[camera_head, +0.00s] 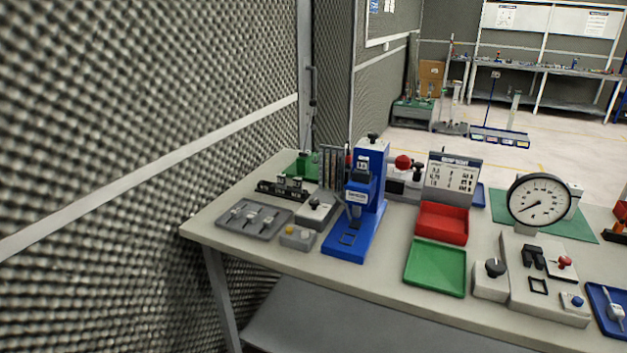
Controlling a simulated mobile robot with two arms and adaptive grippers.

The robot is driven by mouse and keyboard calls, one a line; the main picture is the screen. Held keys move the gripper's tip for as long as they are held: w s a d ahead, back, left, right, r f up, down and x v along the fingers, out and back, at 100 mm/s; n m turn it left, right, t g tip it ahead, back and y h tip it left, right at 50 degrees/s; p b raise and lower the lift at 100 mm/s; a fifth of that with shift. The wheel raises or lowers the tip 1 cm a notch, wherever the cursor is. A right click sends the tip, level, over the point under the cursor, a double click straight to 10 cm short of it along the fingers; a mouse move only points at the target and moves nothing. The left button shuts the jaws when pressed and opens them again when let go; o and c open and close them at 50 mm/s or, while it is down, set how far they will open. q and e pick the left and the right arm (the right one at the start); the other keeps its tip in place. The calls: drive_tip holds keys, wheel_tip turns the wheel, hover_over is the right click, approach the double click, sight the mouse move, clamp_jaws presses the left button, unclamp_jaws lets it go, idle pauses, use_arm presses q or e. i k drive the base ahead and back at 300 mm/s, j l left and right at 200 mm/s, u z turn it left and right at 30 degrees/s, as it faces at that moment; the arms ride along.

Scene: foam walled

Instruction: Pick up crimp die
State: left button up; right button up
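No part is clearly marked as the crimp die. A dark grey tray (262,236) near the table's left end holds several small grey metal pieces with dark tops, one of them here (252,217); these may be dies, but they are too small to tell. A similar piece sits on a light grey block (314,216) just right of the tray. A blue bench press (367,190) stands right of that block, with an empty-looking square outline on its base. Neither of my grippers is in view.
The worktable (389,271) also carries a red bin (442,223), a green tray (436,267), a dial gauge (539,201), a flip chart (452,178) and a small grey box with a yellow button (297,237). A foam wall (120,130) borders the left side.

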sight(362, 162)
drive_tip(key=i+l+u, duration=0.15)
drive_tip(key=u, duration=0.25)
drive_tip(key=i+l+u, duration=0.25)
drive_tip(key=u, duration=0.2)
